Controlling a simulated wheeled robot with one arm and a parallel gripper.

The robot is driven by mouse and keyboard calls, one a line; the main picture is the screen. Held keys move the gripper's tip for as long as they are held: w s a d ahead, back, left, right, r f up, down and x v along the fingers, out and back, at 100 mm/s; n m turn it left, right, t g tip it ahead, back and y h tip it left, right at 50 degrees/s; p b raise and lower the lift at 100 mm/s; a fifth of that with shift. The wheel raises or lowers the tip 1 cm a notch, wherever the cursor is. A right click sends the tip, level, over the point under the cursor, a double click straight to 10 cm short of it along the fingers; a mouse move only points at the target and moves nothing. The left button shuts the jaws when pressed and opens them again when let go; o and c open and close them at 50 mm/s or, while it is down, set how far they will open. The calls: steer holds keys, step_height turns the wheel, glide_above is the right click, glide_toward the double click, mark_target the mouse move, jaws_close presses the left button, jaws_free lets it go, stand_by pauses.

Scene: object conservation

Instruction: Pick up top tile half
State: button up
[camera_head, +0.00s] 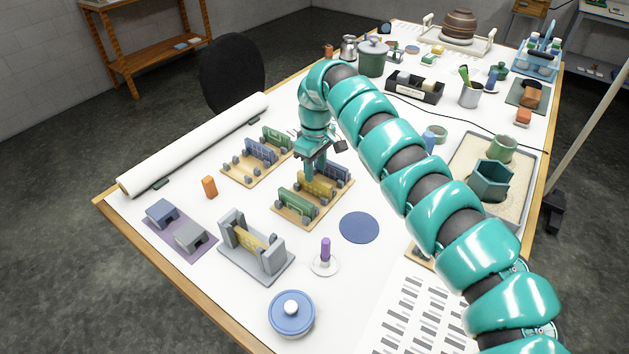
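Two wooden racks hold upright tile pieces. The nearer rack (297,218) carries a green piece (297,203), a yellow piece (318,184) and a blue piece (339,170). The farther rack (238,170) carries a blue piece (260,150) and a green piece (277,138), with its near slot looking empty. A grey fixture (270,265) holds another yellow piece (247,239) between its posts. I cannot tell which piece is the top tile half. My gripper (309,176) points down at the nearer rack, beside the yellow piece; its finger gap and any contact are too small to tell.
A white roll (195,145) lies behind the racks. An orange block (209,187), a purple mat with grey blocks (160,232), a purple-handled tool (325,250), a blue disc (359,227) and a blue lidded pot (292,313) stand around them. My arm covers the table's right middle.

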mark_target(314, 192)
steer(key=shift+w+f+p, duration=0.2)
steer(key=shift+f+p, duration=0.65)
steer(key=shift+f, duration=0.95)
steer(key=shift+w+f+p, duration=0.15)
steer(key=shift+f+p, duration=0.7)
steer(key=shift+f, duration=0.95)
steer(key=shift+a, duration=0.1)
jaws_close()
